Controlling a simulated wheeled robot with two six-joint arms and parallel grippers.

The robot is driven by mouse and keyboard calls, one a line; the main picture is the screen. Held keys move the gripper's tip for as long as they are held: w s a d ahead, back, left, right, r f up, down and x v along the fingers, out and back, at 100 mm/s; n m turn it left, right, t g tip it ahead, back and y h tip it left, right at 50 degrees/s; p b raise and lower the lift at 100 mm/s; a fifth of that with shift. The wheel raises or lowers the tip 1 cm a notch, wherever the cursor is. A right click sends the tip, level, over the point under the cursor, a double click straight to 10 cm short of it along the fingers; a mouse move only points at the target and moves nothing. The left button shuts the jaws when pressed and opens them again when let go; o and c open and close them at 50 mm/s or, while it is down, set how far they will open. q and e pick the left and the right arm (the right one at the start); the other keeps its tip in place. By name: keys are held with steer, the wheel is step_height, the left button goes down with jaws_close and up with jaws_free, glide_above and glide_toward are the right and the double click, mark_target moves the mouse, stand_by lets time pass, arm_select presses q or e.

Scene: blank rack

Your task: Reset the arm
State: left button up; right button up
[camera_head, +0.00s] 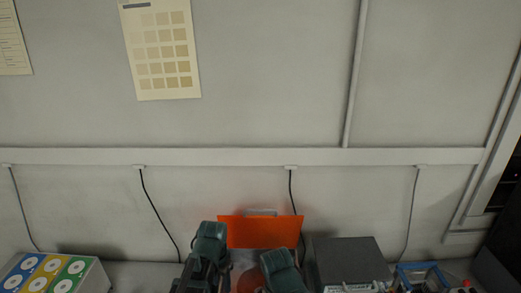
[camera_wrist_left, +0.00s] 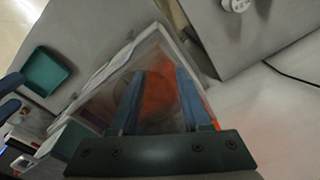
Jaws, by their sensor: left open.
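My left gripper (camera_wrist_left: 158,78) is open in the left wrist view, its two blue fingers apart with no object clearly held between them. Behind the fingers is a see-through panel with a blurred orange patch (camera_wrist_left: 158,98); I cannot tell whether the fingers touch it. In the head view, dark green parts of my arms show at the bottom middle, in front of an orange panel (camera_head: 258,232). The fingertips are not clear there. Two blue finger-like tips show at the left edge of the left wrist view, perhaps my right gripper; its state is unclear.
A box with blue, yellow and green panels (camera_head: 50,275) is at the bottom left. A dark grey box (camera_head: 348,260) and a blue frame (camera_head: 423,274) stand on the right. A green tray (camera_wrist_left: 47,71) shows in the wrist view. Several cables hang on the wall.

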arm_select(q)
steer(key=s+a+n, duration=0.5)
steer(key=n, duration=0.1)
steer(key=s+d+f+m+b, duration=0.1)
steer(key=s+d+f+b, duration=0.1)
steer(key=d+f+b, duration=0.2)
steer(key=s+d+f+m+y+b, duration=0.1)
steer(key=s+d+f+m+b, duration=0.1)
steer(key=d, duration=0.5)
step_height(320, 180, down, 2)
steer(key=shift+s+f+m+g+b, duration=0.1)
steer(key=shift+s+m+g+b, duration=0.25)
steer(key=shift+s+b, duration=0.65)
steer(key=shift+w, duration=0.15)
steer(key=shift+c, duration=0.4)
